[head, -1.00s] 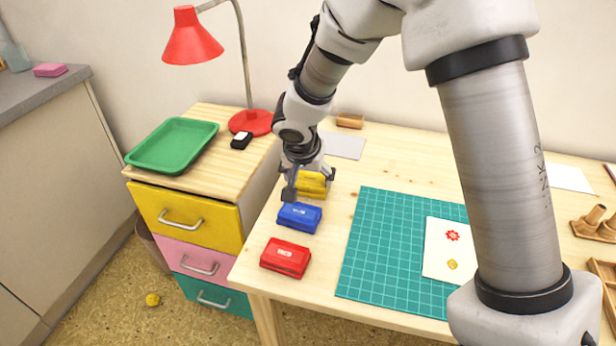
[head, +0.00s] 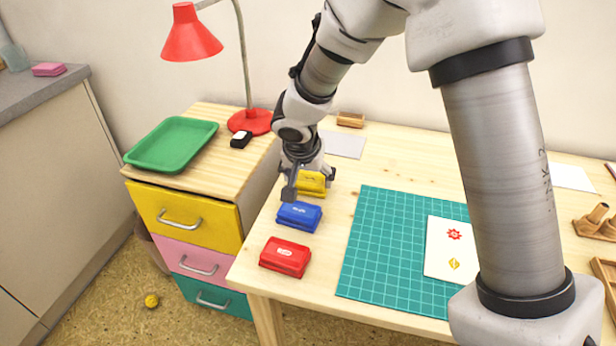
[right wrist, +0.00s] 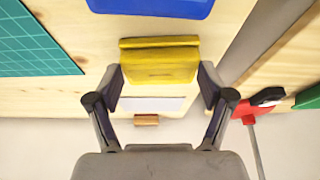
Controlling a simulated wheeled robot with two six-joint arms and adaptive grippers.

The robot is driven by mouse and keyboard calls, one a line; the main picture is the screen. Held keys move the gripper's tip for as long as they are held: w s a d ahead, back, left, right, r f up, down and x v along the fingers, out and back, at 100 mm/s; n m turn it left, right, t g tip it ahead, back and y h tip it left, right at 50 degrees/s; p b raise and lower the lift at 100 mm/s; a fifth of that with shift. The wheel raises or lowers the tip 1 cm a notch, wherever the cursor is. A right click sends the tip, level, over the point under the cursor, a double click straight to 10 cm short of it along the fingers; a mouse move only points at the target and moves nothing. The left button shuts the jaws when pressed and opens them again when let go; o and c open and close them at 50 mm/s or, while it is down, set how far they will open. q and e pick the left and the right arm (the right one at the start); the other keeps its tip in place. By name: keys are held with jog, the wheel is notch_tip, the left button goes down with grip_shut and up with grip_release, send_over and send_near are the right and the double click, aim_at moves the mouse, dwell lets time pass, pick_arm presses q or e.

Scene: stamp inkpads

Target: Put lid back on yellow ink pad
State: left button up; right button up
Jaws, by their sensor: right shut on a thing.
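The yellow ink pad (head: 313,183) sits at the left back part of the wooden table, behind the blue one, with its yellow lid (right wrist: 160,66) on top of it. My right gripper (head: 310,185) is down over it from behind. In the right wrist view its two fingers (right wrist: 160,90) press on opposite sides of the lid, shut on it. The lid looks level and in line with the base, but the fingers partly hide the seam, so I cannot tell whether it is fully seated. My left gripper is not in view.
A blue ink pad (head: 299,216) stands close in front of the yellow one, and a red ink pad (head: 285,257) is nearer the front edge. A green cutting mat (head: 375,250) with a stamped card (head: 447,249) lies to the right. A drawer cabinet with a green tray (head: 171,145) stands left.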

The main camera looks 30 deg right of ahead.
dwell(0.4)
jog(key=shift+f+b, duration=0.1)
jog(key=shift+b, duration=0.25)
jog(key=o, duration=0.7)
jog(key=shift+r+p, duration=2.4)
jog(key=shift+r, duration=1.2)
grip_shut()
